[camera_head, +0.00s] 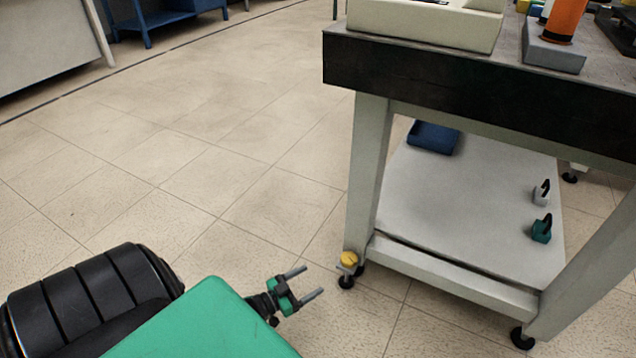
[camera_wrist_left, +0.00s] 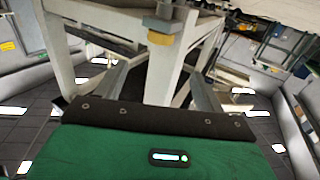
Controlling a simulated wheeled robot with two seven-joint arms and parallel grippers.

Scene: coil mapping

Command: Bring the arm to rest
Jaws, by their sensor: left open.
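My left gripper (camera_head: 306,283) is at the bottom middle of the head view, low over the tiled floor and left of the table's near leg. Its two grey fingers are apart, with nothing between them. In the left wrist view the gripper's two fingers (camera_wrist_left: 160,85) stand on either side of a pale table leg that shows beyond them. I cannot tell from that view how far the leg is from the fingers. My right gripper is in neither view.
A wheeled workbench (camera_head: 480,80) stands at the right, with a lower shelf (camera_head: 460,195) holding a blue tray (camera_head: 433,138) and two small padlock-like items. A yellow piece (camera_head: 348,259) is on its near leg by the caster. The floor (camera_head: 180,150) at the left is clear.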

